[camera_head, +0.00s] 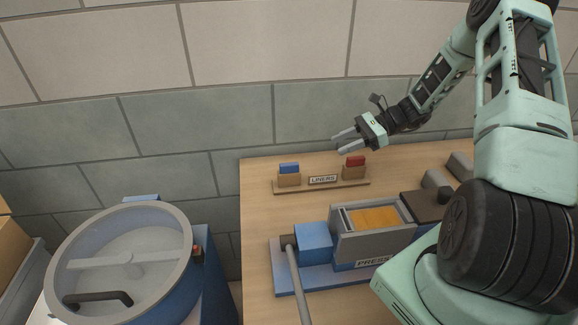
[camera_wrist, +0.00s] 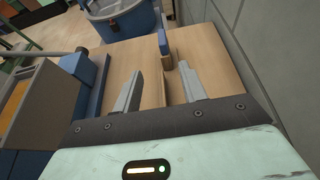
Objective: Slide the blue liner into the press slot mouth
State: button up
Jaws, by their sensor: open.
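The blue liner (camera_head: 289,168) stands in the left holder of the small rack labelled LINERS (camera_head: 323,186). In the wrist view, a blue upright piece (camera_wrist: 163,42), apparently this liner, shows beyond the fingertips. The press (camera_head: 345,245) has a grey frame around an orange-yellow panel (camera_head: 375,217); I cannot clearly make out its slot mouth. My gripper (camera_head: 338,144) is open and empty. It hangs above the rack, up and right of the blue liner, its fingers pointing left. Its spread fingers also show in the wrist view (camera_wrist: 160,90).
A red liner (camera_head: 355,161) stands in the rack's right holder, just below my gripper. A blue block (camera_head: 314,242) and a grey lever rod (camera_head: 298,285) adjoin the press. A large round blue tub (camera_head: 182,270) stands left of the table (camera_head: 258,215). A tiled wall rises behind.

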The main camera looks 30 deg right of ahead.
jog(key=p, duration=0.4)
send_near(290, 164)
jog(key=x, duration=0.5)
jog(key=shift+f, duration=0.4)
jog(key=p+x, duration=0.3)
jog(key=x, duration=0.1)
jog(key=shift+w+a+r, duration=0.1)
jog(key=shift+a+r, duration=0.05)
jog(key=shift+r, duration=0.15)
jog(key=shift+w+a+f, duration=0.2)
jog(key=shift+a+f, duration=0.15)
grip_shut()
